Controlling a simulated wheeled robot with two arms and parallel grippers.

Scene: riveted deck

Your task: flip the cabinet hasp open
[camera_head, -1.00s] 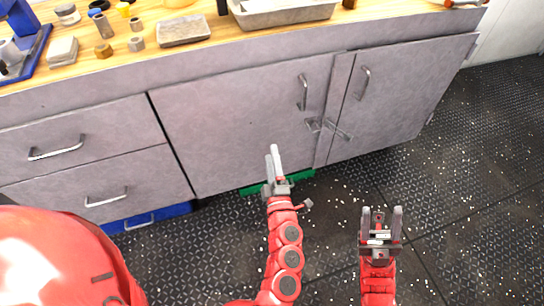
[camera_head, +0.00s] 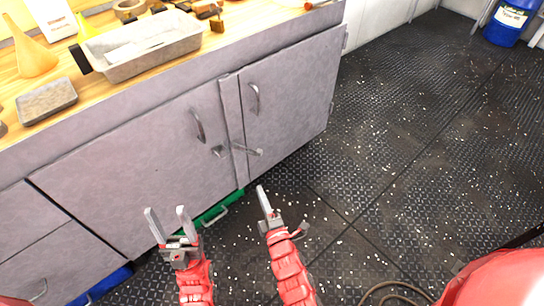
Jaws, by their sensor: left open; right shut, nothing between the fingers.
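The hasp (camera_head: 245,150) is a small grey metal fitting across the narrow strip between the two cabinet doors. Its bar runs sideways, with a small plate at its left on the left door (camera_head: 140,175). Whether it is latched is too small to tell. My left gripper (camera_head: 168,222) is open and empty, in front of the left door and below the hasp's height. My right gripper (camera_head: 264,200) is shut and empty, below and slightly right of the hasp in the picture. Neither gripper appears to touch the hasp.
The right door (camera_head: 290,95) has a curved handle (camera_head: 254,98); the left door has another (camera_head: 198,125). A metal tray (camera_head: 145,48) sits on the wooden countertop. A green drawer or box (camera_head: 217,212) shows under the cabinet.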

